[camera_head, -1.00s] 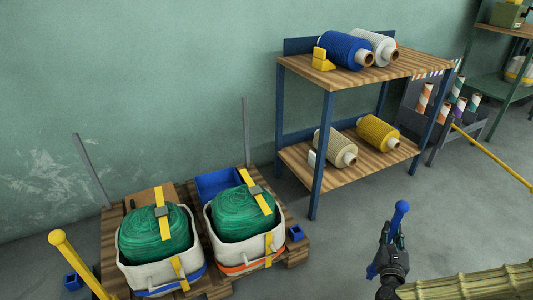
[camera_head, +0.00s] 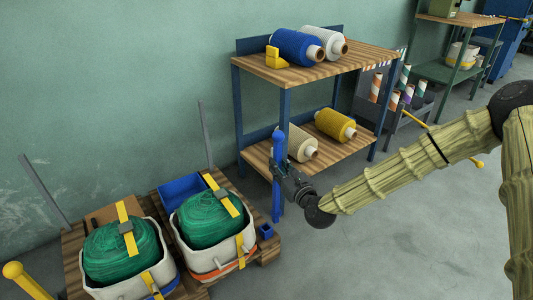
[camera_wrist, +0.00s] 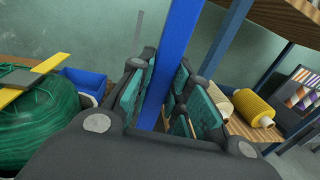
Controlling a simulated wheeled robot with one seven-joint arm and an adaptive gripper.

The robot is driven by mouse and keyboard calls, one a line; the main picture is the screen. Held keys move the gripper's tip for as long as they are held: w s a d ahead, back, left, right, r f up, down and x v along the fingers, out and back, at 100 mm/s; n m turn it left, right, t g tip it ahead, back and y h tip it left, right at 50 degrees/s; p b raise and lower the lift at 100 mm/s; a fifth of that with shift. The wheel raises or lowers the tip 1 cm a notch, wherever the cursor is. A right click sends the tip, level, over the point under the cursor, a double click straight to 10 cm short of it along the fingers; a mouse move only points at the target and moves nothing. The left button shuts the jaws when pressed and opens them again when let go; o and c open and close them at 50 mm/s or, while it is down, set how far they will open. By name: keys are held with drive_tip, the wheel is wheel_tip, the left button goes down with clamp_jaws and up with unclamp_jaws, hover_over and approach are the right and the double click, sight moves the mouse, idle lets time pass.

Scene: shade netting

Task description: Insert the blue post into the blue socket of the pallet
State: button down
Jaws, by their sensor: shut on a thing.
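The blue post (camera_head: 277,200) stands about upright in my gripper (camera_head: 280,168), with its rounded knob at the top. In the wrist view the post (camera_wrist: 168,65) runs between the green finger pads of my gripper (camera_wrist: 160,95), which is shut on it. The blue socket (camera_head: 266,231) is a small open box at the right corner of the wooden pallet (camera_head: 268,252). The post's lower end appears just above and right of the socket, apart from it; the depth between them is hard to tell.
White baskets (camera_head: 207,258) with strapped green netting rolls (camera_head: 210,218) fill the pallet. Grey posts (camera_head: 206,135) rise at its back, and a yellow post (camera_head: 18,275) stands at the front left. A shelf (camera_head: 285,95) with spools is close behind my gripper.

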drive_tip(key=a+y+b, duration=0.1)
drive_tip(key=a, duration=0.1)
drive_tip(key=w+a+n+g+y+b, duration=0.1)
drive_tip(key=shift+w+a+r+n+b, duration=0.15)
drive_tip(key=shift+a+n+b, duration=0.15)
drive_tip(key=shift+a+b, duration=0.1)
idle(0.4)
idle(0.3)
drive_tip(key=shift+f+b, duration=0.85)
drive_tip(key=shift+f, duration=1.15)
drive_tip(key=shift+d+f, duration=0.1)
drive_tip(key=shift+f, duration=0.2)
drive_tip(key=shift+f+b, duration=1.45)
drive_tip(key=shift+f, duration=1.15)
idle(0.8)
drive_tip(key=c, duration=1.3)
unclamp_jaws()
drive_tip(key=shift+o, duration=0.2)
